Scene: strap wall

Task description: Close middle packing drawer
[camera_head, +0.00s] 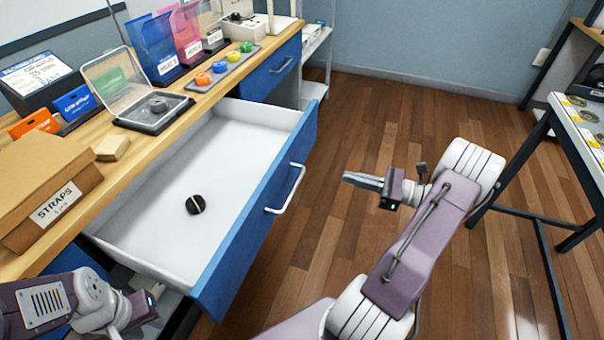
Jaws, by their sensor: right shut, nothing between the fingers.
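The packing drawer (258,212) under the wooden bench is pulled far out. It has a blue front with a pale bar handle (286,190) and a white inside. A small black roll (195,204) with a light band lies on the drawer floor. My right gripper (350,178) is shut and empty, to the right of the handle and apart from the drawer front. My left gripper (150,300) is at the bottom left, beside the near end of the drawer. Its fingers are too hidden to tell whether they are open.
The bench top holds a cardboard STRAPS box (42,190), a clear-lidded case (150,112), a tray of coloured rolls (222,66) and upright bins (152,48). Another blue drawer (272,68) is shut farther back. A table (580,140) stands at right; the wooden floor between is clear.

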